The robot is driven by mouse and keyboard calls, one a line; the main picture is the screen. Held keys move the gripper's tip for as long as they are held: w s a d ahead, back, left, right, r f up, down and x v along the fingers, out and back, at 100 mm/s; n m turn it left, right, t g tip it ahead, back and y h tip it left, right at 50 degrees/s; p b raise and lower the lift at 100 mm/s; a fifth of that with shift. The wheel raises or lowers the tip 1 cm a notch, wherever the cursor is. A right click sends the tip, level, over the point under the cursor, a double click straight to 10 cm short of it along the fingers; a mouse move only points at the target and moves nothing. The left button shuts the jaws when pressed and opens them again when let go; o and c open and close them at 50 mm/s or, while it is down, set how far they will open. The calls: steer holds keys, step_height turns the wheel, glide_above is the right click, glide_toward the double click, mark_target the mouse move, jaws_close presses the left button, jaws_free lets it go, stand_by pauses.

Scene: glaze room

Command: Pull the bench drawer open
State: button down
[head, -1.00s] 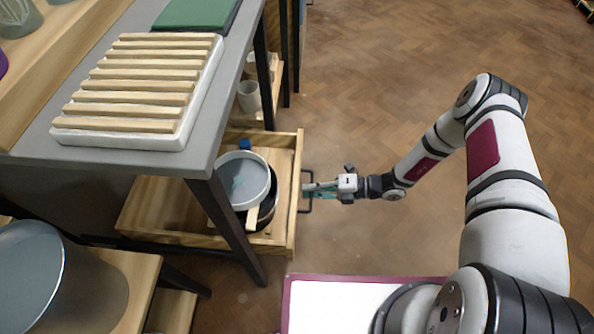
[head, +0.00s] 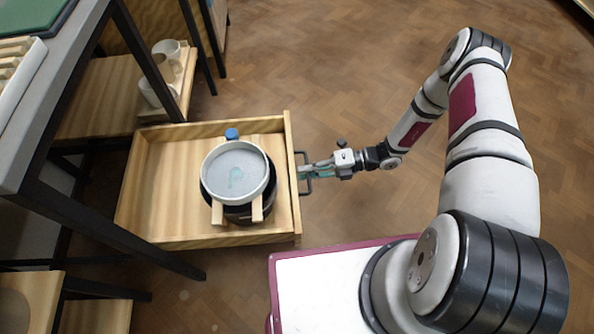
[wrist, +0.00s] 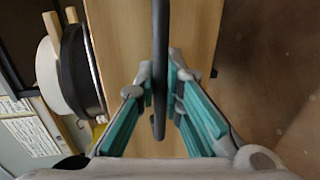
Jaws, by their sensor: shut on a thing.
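The bench drawer (head: 165,185) is a pale wooden box, pulled well out from under the grey bench in the head view. Its front panel (wrist: 200,50) fills the middle of the wrist view. A dark bar handle (head: 304,185) stands off the front; in the wrist view the handle (wrist: 160,60) runs between the fingers. My gripper (head: 306,173), with teal finger pads, is shut on the handle. In the wrist view the gripper (wrist: 160,95) has a finger on each side of the bar.
Inside the drawer are a round grey-white sieve (head: 237,170) with wooden arms, a dark bowl beneath it and a blue-capped thing (head: 232,134). The bench (head: 45,95) stands at left. White cups (head: 165,60) sit on a low shelf. Floor (head: 340,60) right of the drawer is clear.

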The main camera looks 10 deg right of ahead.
steer(key=shift+f+v, duration=0.25)
steer(key=shift+v, duration=0.9)
steer(key=shift+w+d, duration=0.1)
steer(key=shift+w, duration=0.05)
steer(key=c, duration=1.7)
jaws_free()
steer(key=v, duration=1.2)
